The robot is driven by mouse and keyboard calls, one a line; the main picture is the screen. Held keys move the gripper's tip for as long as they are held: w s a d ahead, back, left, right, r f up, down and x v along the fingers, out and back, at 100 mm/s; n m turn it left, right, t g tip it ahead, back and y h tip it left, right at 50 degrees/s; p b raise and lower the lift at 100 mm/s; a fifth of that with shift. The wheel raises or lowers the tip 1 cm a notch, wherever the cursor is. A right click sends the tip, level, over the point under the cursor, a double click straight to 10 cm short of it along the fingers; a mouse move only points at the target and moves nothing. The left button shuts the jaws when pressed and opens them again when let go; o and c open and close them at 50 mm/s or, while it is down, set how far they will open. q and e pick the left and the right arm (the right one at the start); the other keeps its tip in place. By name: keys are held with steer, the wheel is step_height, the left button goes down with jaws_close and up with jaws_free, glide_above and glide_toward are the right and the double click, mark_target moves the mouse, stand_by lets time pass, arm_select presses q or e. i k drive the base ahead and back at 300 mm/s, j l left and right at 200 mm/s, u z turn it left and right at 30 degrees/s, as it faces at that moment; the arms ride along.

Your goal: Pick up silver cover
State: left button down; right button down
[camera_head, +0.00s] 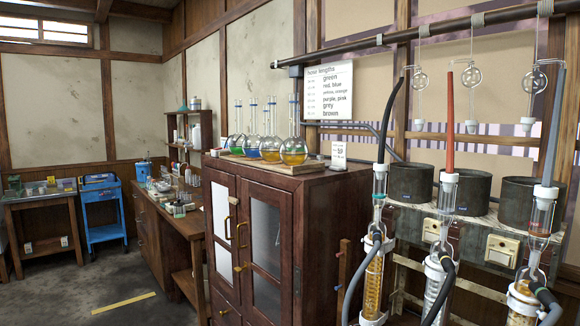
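I cannot make out a silver cover for certain in this view. The reflux rig stands at the right, with several upright glass condensers (445,195) carrying dark, red and blue rods or tubes. Dark grey metal pots (411,182) stand on a shelf behind the condensers. Neither of my grippers is in the picture.
A cluttered wooden bench (190,225) and a blue cart (104,212) stand farther left. The floor (75,295) at lower left is clear.

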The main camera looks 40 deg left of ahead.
mark_target(328, 163)
steer(key=k+l+u, duration=0.1)
steer(key=u, duration=1)
